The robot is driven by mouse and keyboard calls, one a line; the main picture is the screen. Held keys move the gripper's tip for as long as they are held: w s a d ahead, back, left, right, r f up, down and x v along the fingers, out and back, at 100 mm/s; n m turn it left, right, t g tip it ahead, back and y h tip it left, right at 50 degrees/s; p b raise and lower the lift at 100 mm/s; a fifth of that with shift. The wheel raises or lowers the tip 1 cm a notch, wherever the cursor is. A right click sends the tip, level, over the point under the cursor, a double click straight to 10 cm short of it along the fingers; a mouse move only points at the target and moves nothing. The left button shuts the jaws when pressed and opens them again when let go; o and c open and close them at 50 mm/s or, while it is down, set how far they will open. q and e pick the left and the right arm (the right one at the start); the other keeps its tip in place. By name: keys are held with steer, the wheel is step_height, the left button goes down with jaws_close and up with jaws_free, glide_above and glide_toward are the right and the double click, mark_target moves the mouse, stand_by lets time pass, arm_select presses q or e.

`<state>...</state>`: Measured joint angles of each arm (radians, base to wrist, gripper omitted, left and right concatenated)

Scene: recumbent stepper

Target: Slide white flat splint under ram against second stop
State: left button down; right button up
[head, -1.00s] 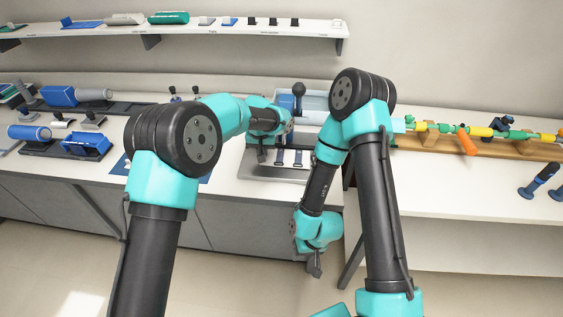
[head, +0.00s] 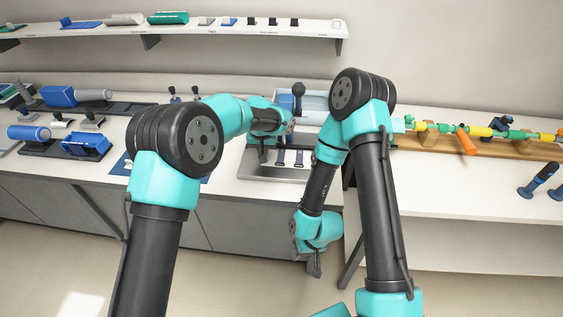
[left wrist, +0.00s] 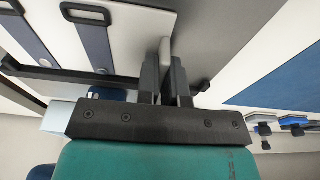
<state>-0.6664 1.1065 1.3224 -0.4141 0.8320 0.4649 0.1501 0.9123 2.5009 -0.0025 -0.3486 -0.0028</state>
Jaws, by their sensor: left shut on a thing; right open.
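My left gripper (left wrist: 168,75) is shut on the edge of a thin white piece (left wrist: 165,50), which fits the white flat splint. It stands edge-on between the fingers in the left wrist view; most of it is hidden. In the head view my left gripper (head: 262,155) is at the left side of the press station, largely covered by its own wrist. A lever with a black ball (head: 298,90) stands at the back of that station. I cannot make out the ram or the second stop. My right gripper (head: 315,268) hangs low in front of the bench, open and empty.
Two dark straps with buckle loops (left wrist: 92,15) lie on a pale surface beside my left gripper; they also show in the head view (head: 299,158). Blue devices (head: 85,144) stand left. A rack of coloured parts (head: 480,145) stands right. The bench front is clear.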

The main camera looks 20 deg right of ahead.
arm_select(q)
steer(key=shift+s+d+r, duration=0.1)
steer(key=shift+d+r, duration=0.15)
steer(key=shift+d, duration=0.4)
stand_by(0.4)
steer(key=c, duration=0.8)
jaws_free()
steer(key=shift+c, duration=0.2)
steer(key=shift+r, duration=1.05)
steer(key=shift+s+a+r, duration=0.1)
steer(key=shift+a+r, duration=0.05)
steer(key=shift+r, duration=0.65)
steer(key=shift+s+a+r, duration=0.1)
steer(key=shift+a+r, duration=0.05)
steer(key=shift+r, duration=0.6)
steer(key=shift+s+a+r, duration=0.1)
steer(key=shift+s+r, duration=0.1)
steer(key=shift+r, duration=0.5)
